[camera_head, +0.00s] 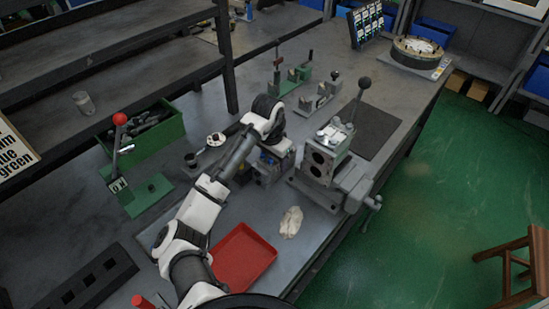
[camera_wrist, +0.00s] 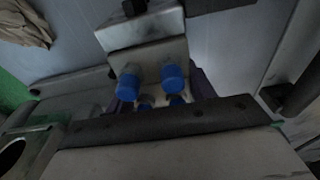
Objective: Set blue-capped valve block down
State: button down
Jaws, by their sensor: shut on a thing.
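The blue-capped valve block (camera_wrist: 148,52) is a pale metal block with several blue caps on its near side, at the top middle of the wrist view. A small, partly hidden patch of blue and metal by the hand shows in the head view. My gripper (camera_head: 267,169) is shut on the block, low over the bench just left of the grey vise-like fixture. The fingertips are mostly hidden by my arm and hand. I cannot tell whether the block's underside touches the bench.
The grey fixture (camera_head: 345,177) with a black-knobbed lever stands close on the right. A crumpled cloth (camera_head: 291,222) and a red tray (camera_head: 243,257) lie in front. A green bin (camera_head: 165,138) and a red-knobbed lever stand (camera_head: 119,165) are left. Bare bench lies around the cloth.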

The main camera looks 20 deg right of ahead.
jog(key=c, duration=0.9)
grip_release()
jog(key=shift+f, duration=0.1)
jog(key=o, duration=0.4)
